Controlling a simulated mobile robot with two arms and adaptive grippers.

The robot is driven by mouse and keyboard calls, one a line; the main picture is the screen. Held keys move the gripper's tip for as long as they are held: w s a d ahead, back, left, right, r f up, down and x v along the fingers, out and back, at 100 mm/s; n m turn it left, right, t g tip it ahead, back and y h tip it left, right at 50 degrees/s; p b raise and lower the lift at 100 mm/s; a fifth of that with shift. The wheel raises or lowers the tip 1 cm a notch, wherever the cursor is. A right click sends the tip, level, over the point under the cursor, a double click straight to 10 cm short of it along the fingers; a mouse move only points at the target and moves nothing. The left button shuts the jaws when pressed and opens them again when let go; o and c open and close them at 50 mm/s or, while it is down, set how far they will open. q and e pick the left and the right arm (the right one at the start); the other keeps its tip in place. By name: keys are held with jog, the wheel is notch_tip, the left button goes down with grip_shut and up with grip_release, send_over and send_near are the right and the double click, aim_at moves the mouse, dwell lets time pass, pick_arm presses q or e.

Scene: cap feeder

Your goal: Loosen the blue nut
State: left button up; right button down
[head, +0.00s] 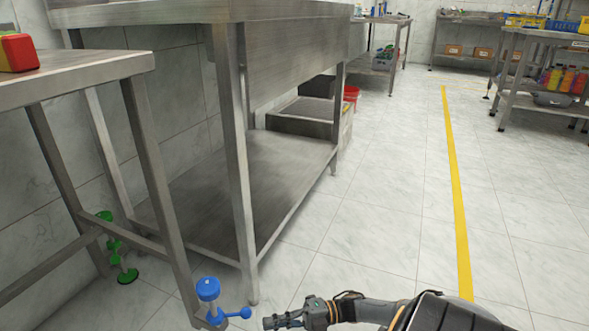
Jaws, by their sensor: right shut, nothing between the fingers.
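The blue nut (208,289) is a round blue cap on a fixture low beside the foot of the left steel table. My left gripper is not in view.
A similar green fixture (115,246) stands behind the left table's legs. The left steel table (85,75) and a larger steel bench (250,208) with a low shelf stand close by. Open tiled floor with a yellow line (455,190) lies to the right.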

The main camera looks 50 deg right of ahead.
jog(key=shift+s+d+f+b, duration=0.1)
jog(key=shift+s+d, duration=0.2)
jog(key=shift+d, duration=0.55)
jog(key=shift+s+d+b, duration=0.15)
jog(key=shift+s+d, duration=0.2)
jog(key=shift+d, duration=0.55)
jog(key=shift+s+d+f+b, duration=0.1)
jog(key=shift+s+d, duration=0.2)
jog(key=shift+d, duration=0.55)
